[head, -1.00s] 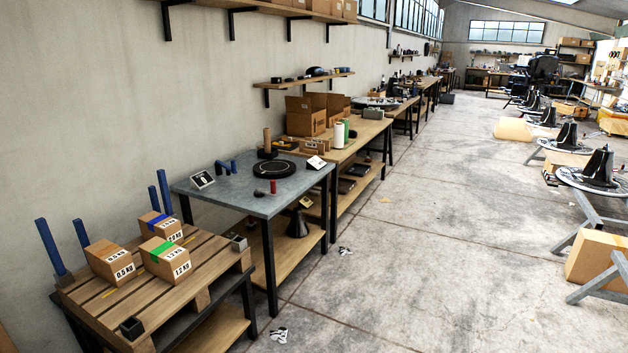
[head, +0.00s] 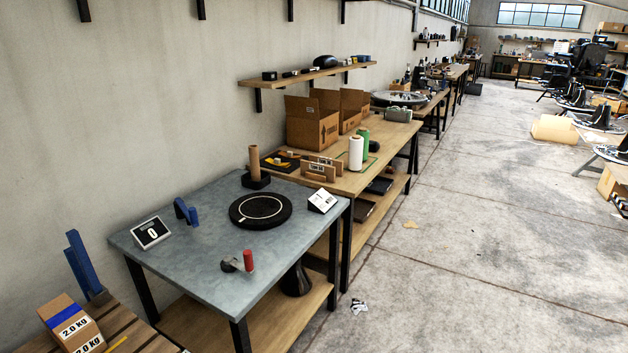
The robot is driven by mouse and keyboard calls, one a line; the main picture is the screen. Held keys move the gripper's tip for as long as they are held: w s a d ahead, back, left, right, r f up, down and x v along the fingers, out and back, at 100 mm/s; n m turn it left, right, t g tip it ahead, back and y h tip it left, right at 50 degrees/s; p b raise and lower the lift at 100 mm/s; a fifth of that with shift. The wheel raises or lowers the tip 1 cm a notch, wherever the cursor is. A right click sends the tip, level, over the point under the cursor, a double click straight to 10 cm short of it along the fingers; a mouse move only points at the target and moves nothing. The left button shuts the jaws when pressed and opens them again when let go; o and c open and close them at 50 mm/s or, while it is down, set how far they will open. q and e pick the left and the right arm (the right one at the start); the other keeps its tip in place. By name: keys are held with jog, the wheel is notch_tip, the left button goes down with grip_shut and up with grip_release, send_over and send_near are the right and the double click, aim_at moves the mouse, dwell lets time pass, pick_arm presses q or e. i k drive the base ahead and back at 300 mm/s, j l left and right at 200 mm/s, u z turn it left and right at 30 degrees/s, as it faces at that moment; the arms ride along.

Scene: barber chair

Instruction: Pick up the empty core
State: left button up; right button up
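A brown cardboard tube, which looks like the empty core (head: 254,158), stands upright on a black base (head: 257,181) at the back of the grey table, near the wall. Its far side is hidden. A white roll (head: 356,152) and a green roll (head: 363,140) stand upright on the wooden bench behind. Neither of my grippers shows in the head view.
The grey table (head: 190,265) holds a black turntable (head: 260,210), a display reading 0 (head: 152,232), a blue piece (head: 186,211), a white card (head: 322,199) and a red-handled tool (head: 248,260). Cardboard boxes (head: 312,124) stand on the bench. The floor (head: 460,260) to the right is mostly clear.

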aim_at(253, 150)
jog(key=i+l+u, duration=0.3)
jog(key=i, duration=0.2)
jog(key=i+l+u, duration=0.25)
jog(key=i, duration=0.3)
jog(key=i+l+u, duration=0.25)
jog(key=i+l, duration=0.15)
jog(key=l, duration=0.25)
jog(key=i+l+u, duration=0.1)
jog(key=l, duration=0.25)
jog(key=i+l+u, duration=0.1)
jog(key=i+l, duration=0.15)
jog(key=i+l+u, duration=0.15)
jog(key=l, duration=0.35)
jog(key=i+l+u, duration=0.1)
jog(key=l, duration=0.25)
